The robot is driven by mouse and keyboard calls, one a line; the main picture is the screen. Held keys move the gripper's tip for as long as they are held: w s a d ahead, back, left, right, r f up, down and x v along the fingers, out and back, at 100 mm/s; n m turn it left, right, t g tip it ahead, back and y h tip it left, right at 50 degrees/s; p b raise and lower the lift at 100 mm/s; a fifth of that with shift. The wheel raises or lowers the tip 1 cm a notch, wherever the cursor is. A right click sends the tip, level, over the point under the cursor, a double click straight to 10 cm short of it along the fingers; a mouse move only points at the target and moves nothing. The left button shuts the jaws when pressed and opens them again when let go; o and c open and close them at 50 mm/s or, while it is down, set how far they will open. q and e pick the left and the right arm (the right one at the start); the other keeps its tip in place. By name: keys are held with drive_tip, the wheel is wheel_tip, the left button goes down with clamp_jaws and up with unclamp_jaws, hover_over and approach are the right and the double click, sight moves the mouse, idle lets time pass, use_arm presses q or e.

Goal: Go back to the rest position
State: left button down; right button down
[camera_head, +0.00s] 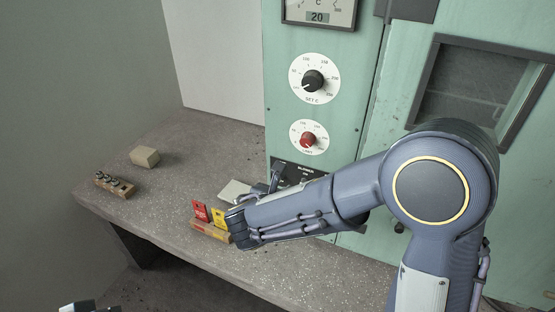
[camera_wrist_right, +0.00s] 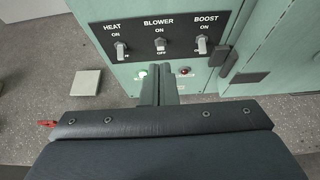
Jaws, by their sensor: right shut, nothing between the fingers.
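My right arm reaches in from the right in the head view, across the front of the green cabinet (camera_head: 340,150). My right gripper (camera_head: 274,180) is near the switch panel, partly hidden by its own wrist. In the right wrist view the gripper fingers (camera_wrist_right: 159,88) are shut together and empty, just below the panel (camera_wrist_right: 180,38) with the HEAT, BLOWER and BOOST switches. A small part of what looks like my left gripper (camera_head: 88,306) shows at the bottom left edge; its fingers cannot be made out.
The speckled bench (camera_head: 165,215) holds a wooden block with red and yellow tags (camera_head: 210,228) close beside my right wrist. A pale square plate (camera_head: 235,191), a beige block (camera_head: 145,156) and a small rack (camera_head: 115,184) also lie there. The bench's middle left is clear.

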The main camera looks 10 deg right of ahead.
drive_tip(key=s+d+m+g+y, duration=0.3)
drive_tip(key=s+d+m+g, duration=0.4)
drive_tip(key=s+d+m, duration=0.6)
drive_tip(key=s+a+m+t+y, duration=0.1)
drive_tip(key=s+m+y, duration=0.3)
drive_tip(key=m, duration=0.5)
drive_tip(key=s+a+r+m+t+y, duration=0.1)
drive_tip(key=s+a+m+y, duration=0.2)
drive_tip(key=s+m, duration=0.5)
drive_tip(key=shift+s+r+m+t+y, duration=0.3)
drive_tip(key=shift+m+y, duration=0.1)
drive_tip(key=shift+y, duration=0.1)
